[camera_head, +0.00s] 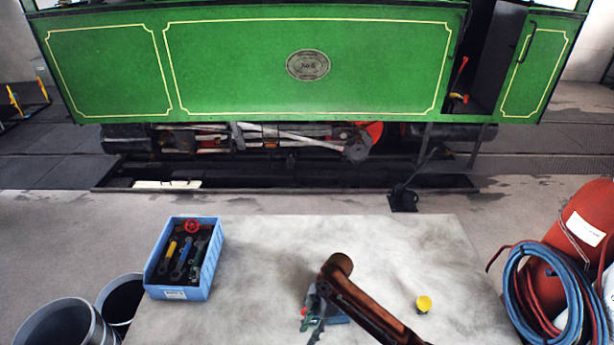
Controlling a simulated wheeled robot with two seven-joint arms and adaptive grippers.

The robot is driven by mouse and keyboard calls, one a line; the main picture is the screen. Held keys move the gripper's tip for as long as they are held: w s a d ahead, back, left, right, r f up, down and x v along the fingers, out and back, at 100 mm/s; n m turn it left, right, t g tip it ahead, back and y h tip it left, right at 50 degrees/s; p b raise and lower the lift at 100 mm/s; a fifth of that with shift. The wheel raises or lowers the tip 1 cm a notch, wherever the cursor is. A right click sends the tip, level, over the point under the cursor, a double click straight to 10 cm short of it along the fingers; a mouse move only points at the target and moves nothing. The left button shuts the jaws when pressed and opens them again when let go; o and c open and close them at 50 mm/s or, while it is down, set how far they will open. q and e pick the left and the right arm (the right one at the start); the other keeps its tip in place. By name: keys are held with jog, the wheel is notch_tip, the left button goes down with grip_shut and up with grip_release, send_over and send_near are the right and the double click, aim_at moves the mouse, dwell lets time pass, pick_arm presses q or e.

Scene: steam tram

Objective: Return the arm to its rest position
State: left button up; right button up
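A brown bar with a rounded cylindrical end (345,285) reaches in from the bottom edge, right of centre, over the light worktable (255,300).
A blue bin (207,275) with several tools and a red handwheel stands at the table's left. A small yellow-topped piece (424,303) is on the right. Grey buckets (60,325) stand left; a red cylinder (588,225) with hoses stands right. A green tram (240,70) is behind.

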jog(key=s+d+f+m+t+y, duration=0.1)
jog(key=s+d+f+m+t, duration=0.55)
jog(key=d+m, duration=0.55)
jog(key=s+d+r+m+h, duration=0.1)
jog(key=s+d+m+h, duration=0.3)
jog(key=s+d, duration=0.55)
jog(key=s+d+r+m+h, duration=0.1)
jog(key=s+d+m, duration=0.6)
jog(key=d, duration=0.6)
notch_tip(320, 180, down, 35)
jog(key=a+b, duration=0.1)
jog(key=b, duration=0.7)
jog(key=s+f+g+b, duration=0.1)
jog(key=s+f+b, duration=0.2)
jog(key=s+f, duration=0.7)
jog(key=s+f+n+g+b, duration=0.1)
jog(key=s+f+b, duration=0.3)
jog(key=s+f, duration=0.7)
notch_tip(320, 180, down, 7)
jog(key=shift+s+f, duration=0.15)
jog(key=shift+s, duration=0.1)
